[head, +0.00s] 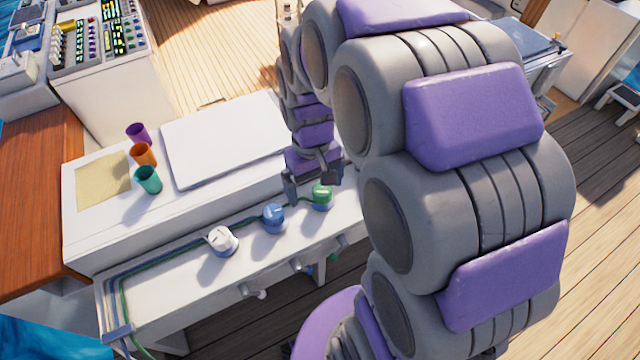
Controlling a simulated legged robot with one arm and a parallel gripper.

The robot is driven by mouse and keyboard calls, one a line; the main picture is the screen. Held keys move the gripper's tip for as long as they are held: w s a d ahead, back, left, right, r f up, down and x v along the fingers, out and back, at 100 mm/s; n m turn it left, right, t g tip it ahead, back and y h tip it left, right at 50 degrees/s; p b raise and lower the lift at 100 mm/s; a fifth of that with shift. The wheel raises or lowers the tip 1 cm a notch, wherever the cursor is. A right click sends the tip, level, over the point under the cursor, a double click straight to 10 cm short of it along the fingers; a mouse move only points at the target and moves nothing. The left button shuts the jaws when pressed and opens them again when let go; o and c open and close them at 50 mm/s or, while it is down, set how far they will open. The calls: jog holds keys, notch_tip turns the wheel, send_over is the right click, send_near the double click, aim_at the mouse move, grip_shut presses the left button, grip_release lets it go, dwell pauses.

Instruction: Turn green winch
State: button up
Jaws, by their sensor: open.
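The green winch (321,197) is a small round drum with a light top, upright on the white ledge. It is the rightmost of a row of three, beside a blue winch (273,218) and a white winch (222,240). My gripper (309,198) is at the end of my grey and purple arm, pointing down at the green winch. Its fingers are open, one left of the winch and one near its upper right. I cannot tell whether they touch it. My arm hides the area right of the winch.
A white hatch lid (225,140) lies on the raised box behind the winches. Purple (138,134), orange (143,155) and green (148,180) cups stand left of it, near a tan sheet (103,180). Coloured lines run along the ledge. A control console (95,45) stands behind.

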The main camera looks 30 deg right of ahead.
jog(key=w+d+f+p, duration=0.1)
jog(key=w+d+f, duration=0.25)
jog(key=w, duration=0.25)
jog(key=w+d+f, duration=0.2)
jog(key=w+f, duration=0.3)
jog(key=w, duration=0.2)
jog(key=n+t+p, duration=0.1)
jog(key=p, duration=0.1)
send_over(322, 189)
notch_tip(322, 189, down, 13)
notch_tip(322, 189, down, 18)
jog(key=shift+r+b, duration=0.2)
jog(key=shift+b, duration=0.95)
jog(key=c, duration=1)
